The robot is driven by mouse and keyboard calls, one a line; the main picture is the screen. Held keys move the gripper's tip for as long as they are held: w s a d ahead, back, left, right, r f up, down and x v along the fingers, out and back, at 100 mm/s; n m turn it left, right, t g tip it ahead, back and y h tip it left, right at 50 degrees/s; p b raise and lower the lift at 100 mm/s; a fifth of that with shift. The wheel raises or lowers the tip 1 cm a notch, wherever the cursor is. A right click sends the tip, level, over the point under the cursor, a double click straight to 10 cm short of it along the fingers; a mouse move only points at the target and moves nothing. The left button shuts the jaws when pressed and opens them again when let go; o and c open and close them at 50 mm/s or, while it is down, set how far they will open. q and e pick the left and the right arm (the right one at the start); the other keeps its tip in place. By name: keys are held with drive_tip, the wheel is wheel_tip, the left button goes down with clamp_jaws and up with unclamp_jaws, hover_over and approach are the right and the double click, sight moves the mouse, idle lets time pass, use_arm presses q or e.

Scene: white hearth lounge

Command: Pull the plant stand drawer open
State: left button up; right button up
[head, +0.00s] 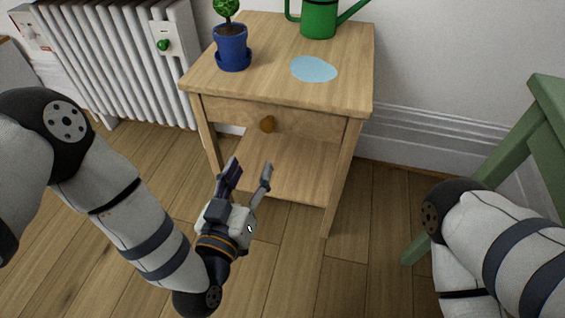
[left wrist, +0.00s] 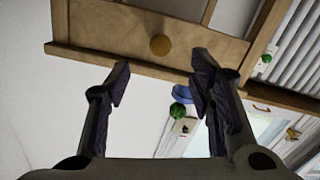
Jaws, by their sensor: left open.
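The wooden plant stand (head: 350,85) stands ahead. Its drawer front (head: 310,123) looks shut, flush under the top, with a round brown knob (head: 267,124) in its middle. In the left wrist view, the drawer front (left wrist: 110,30) and knob (left wrist: 160,45) show upside down, beyond the fingertips. My left gripper (head: 250,172) is open and empty, in front of and below the knob, apart from it. In the left wrist view the knob appears between the two spread fingers (left wrist: 162,82). My right gripper is out of view; only part of my right arm shows.
On the stand are a blue pot (head: 232,48) with a plant, a green watering can (head: 319,20) and a pale blue puddle-like patch (head: 314,69). A lower shelf (head: 285,170) sits below the drawer. A white radiator (head: 115,60) is left, green furniture (head: 500,165) right.

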sight(266, 127)
use_arm(q)
drive_tip(key=shift+t, duration=0.3)
drive_tip(key=b+x, duration=0.1)
drive_tip(key=x, duration=0.4)
drive_tip(key=b+x, duration=0.2)
drive_tip(key=x, duration=0.4)
drive_tip(key=shift+w+a+r, duration=0.1)
drive_tip(key=shift+w+r, duration=0.05)
drive_tip(key=shift+w, duration=0.25)
drive_tip(key=shift+w+r, duration=0.15)
drive_tip(key=shift+w, duration=0.4)
drive_tip(key=shift+s, duration=0.1)
clamp_jaws()
